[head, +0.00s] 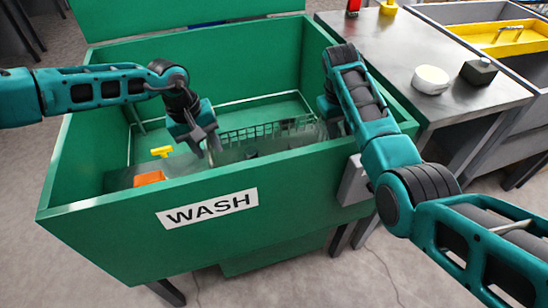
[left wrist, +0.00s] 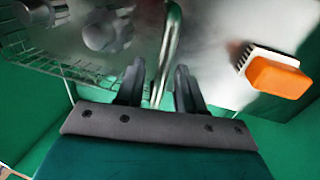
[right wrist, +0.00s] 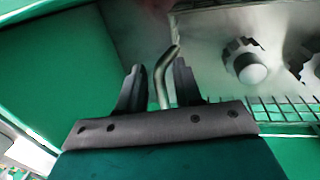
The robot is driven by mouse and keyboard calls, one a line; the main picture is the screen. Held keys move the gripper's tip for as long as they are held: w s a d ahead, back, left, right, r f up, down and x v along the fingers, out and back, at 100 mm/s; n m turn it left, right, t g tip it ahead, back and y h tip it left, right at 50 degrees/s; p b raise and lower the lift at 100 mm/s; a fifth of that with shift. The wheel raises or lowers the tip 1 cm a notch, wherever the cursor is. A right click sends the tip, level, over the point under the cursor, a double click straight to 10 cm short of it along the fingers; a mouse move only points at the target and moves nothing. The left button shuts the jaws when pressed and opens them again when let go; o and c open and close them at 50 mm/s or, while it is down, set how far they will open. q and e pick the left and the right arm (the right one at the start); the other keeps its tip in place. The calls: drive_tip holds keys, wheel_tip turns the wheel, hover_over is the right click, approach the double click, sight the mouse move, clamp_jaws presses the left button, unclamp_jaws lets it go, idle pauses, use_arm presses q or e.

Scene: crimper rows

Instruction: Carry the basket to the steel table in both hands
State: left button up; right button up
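The basket (head: 265,132) is a wire-mesh one inside the green wash tub, with dark round parts in it. Its mesh side also shows in the left wrist view (left wrist: 75,75) and the right wrist view (right wrist: 290,108). My left gripper (head: 213,149) is at its left end. It is open, with a bent steel bar (left wrist: 168,50), seemingly a handle, between its fingers. My right gripper (right wrist: 160,85) is open around a similar bar (right wrist: 163,75) at the right end; its fingertips are mostly hidden in the head view. The steel table (head: 400,50) stands right of the tub.
The tub (head: 110,235), marked WASH, has high walls around both grippers. An orange brush (head: 149,178) and a yellow tool (head: 161,152) lie left of the basket. A white round block (head: 431,79) and a dark block (head: 479,71) sit on the table; its middle is clear.

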use_arm(q)
drive_tip(key=shift+c, duration=0.3)
use_arm(e)
drive_tip(key=shift+c, duration=0.3)
use_arm(q)
clamp_jaws()
use_arm(e)
clamp_jaws()
